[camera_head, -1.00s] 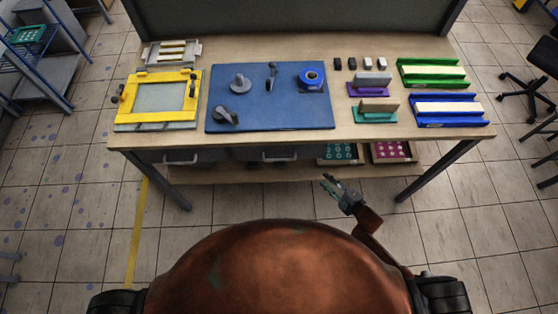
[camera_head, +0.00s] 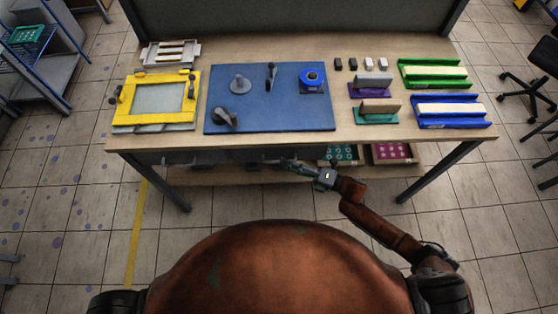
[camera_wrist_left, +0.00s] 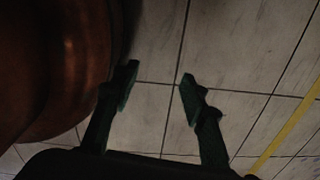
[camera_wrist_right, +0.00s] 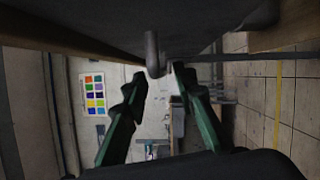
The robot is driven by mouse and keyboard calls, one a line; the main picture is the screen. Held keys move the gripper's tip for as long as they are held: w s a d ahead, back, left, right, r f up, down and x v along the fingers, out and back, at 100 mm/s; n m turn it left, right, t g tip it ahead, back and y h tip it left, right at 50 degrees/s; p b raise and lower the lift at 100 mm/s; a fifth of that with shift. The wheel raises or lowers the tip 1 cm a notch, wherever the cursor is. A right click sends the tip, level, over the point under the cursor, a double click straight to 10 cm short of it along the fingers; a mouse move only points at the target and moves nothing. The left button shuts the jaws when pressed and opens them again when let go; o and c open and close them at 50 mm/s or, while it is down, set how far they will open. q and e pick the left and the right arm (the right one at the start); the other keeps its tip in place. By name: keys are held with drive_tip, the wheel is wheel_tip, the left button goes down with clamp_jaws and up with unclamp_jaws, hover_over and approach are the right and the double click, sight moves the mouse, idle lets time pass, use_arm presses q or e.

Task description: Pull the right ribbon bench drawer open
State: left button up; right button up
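The right ribbon bench drawer (camera_head: 243,156) is a dark grey front under the bench top; it looks shut. Its grey bar handle (camera_wrist_right: 152,52) shows in the right wrist view, between and just beyond the fingertips. My right gripper (camera_head: 287,162) is at the handle, below the bench's front edge. In the right wrist view its green fingers (camera_wrist_right: 159,75) are apart, one on each side of the handle; I cannot tell whether they touch it. My left gripper (camera_wrist_left: 158,74) is open and empty above the tiled floor, and is not seen in the head view.
The wooden bench (camera_head: 270,142) carries a yellow frame (camera_head: 193,103), a blue mat (camera_head: 265,121) and green and blue trays. Two open bins (camera_head: 393,152) with teal and magenta contents sit below, right of the drawer. Bench legs stand at both sides. The floor before the bench is clear.

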drive_tip(key=shift+x, duration=1.7)
clamp_jaws()
